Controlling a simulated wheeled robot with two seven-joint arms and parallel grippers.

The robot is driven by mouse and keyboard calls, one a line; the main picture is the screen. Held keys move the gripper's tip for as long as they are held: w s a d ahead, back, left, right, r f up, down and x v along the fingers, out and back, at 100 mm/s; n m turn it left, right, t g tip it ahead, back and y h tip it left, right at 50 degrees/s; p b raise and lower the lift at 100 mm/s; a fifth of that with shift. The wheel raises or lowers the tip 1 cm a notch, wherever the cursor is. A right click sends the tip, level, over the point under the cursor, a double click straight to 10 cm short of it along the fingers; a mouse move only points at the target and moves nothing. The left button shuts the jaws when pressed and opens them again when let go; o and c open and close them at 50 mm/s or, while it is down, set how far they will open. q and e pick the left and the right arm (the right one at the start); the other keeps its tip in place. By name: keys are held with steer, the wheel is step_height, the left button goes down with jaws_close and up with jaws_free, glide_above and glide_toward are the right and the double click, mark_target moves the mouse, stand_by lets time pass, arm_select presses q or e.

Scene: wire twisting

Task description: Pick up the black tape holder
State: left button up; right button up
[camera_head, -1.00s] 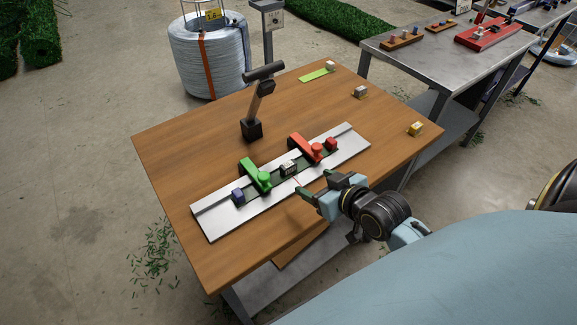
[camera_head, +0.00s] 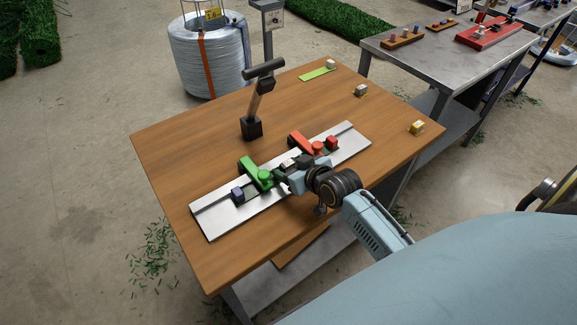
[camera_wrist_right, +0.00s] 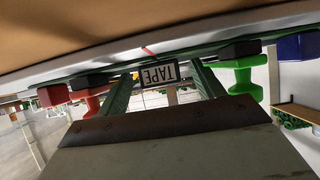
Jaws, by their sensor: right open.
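The black tape holder (camera_wrist_right: 158,74), with a white label reading TAPE, sits on the metal plate (camera_head: 222,222) on the wooden table. In the head view it (camera_head: 287,163) is partly hidden by my right gripper (camera_head: 284,174). My right gripper is open and low over the plate. In the right wrist view its two green fingers (camera_wrist_right: 164,84) stand on either side of the tape holder, with a gap visible beside it. Whether either finger touches it cannot be told. My left gripper is not in view.
A green clamp (camera_head: 255,174) stands left of the tape holder and a red clamp (camera_head: 304,144) right of it. A blue block (camera_head: 238,195) and a red block (camera_head: 331,143) are also on the plate. A black-based stand (camera_head: 252,127) rises behind. The front left tabletop is clear.

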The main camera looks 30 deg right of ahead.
steer(key=c, duration=1)
